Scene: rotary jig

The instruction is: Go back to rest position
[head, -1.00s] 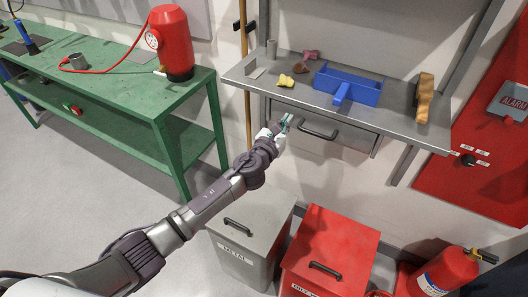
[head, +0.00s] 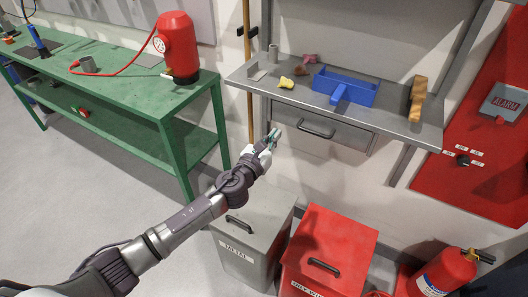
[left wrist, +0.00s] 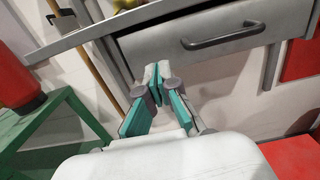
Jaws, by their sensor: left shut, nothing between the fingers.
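My left gripper (head: 274,136) is in front of the grey wall shelf, just below its front edge and left of the drawer handle. It also shows in the left wrist view (left wrist: 157,72), where its teal-padded fingers are together with nothing between them. The drawer (head: 318,126) under the shelf is closed, and its dark handle (left wrist: 224,36) shows in the left wrist view, apart from the fingers. My right gripper is in neither view.
The shelf (head: 385,118) holds a blue dustpan-like tray (head: 345,86), a yellow item (head: 286,83) and a wooden brush (head: 418,98). A green workbench (head: 130,98) stands left. A grey bin (head: 250,235) and red bin (head: 328,250) stand below. A fire extinguisher (head: 450,270) is at right.

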